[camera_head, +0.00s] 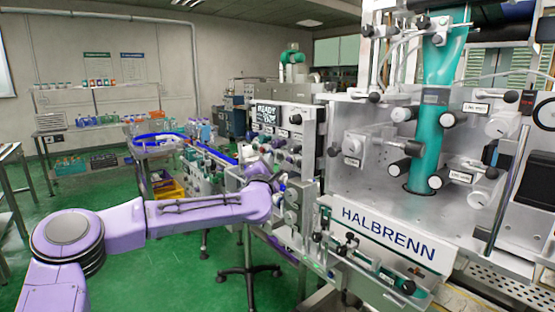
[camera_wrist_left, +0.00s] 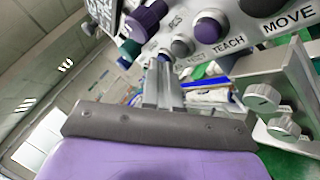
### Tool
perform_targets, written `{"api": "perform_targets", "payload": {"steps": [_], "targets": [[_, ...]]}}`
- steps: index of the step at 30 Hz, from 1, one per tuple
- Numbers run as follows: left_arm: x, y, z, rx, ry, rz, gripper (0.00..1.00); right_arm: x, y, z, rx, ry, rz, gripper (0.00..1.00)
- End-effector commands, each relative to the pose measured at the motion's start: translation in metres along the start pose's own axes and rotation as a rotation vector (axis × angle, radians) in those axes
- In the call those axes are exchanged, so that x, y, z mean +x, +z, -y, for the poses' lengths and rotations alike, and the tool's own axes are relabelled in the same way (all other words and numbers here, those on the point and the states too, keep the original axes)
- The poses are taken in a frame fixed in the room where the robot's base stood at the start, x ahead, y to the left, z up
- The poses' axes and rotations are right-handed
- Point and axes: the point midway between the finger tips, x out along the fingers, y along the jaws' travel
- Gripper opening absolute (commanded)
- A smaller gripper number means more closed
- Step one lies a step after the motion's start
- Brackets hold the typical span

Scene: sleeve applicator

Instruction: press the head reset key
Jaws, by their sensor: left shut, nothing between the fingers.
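My left gripper (camera_wrist_left: 160,66) is shut and empty in the left wrist view, its fingers pointing up at the lower edge of a labelled control panel (camera_wrist_left: 240,40). A grey round control (camera_wrist_left: 182,45) is just right of the fingertips, beside a small label I cannot read fully. I cannot tell which control is the head reset key, or whether the fingertips touch the panel. In the head view my left arm reaches right to the machine's front; the fingertips are too small to make out there. My right gripper is not in view.
A purple knob (camera_wrist_left: 148,18) is up and left of the fingers. A bracket with two grey knobs (camera_wrist_left: 262,97) stands at the right. The HALBRENN machine (camera_head: 388,234) fills the right of the head view. Green floor (camera_head: 150,270) is open below my arm.

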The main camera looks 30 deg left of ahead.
Motion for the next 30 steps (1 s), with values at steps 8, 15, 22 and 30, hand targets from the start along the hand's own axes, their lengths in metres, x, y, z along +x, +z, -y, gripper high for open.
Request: {"api": "perform_targets", "payload": {"steps": [8,15,22,30], "targets": [[-0.003,-0.003,-0.002,-0.001,0.001,-0.001,0.0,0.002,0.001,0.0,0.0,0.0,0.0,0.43],[-0.02,-0.015,-0.014,-0.003,0.002,0.0,0.0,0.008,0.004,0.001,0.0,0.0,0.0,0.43],[-0.033,-0.024,-0.024,-0.002,0.001,0.0,0.0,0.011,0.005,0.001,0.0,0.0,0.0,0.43],[-0.035,-0.025,-0.026,0.0,0.0,0.0,0.0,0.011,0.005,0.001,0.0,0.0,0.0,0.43]]}}
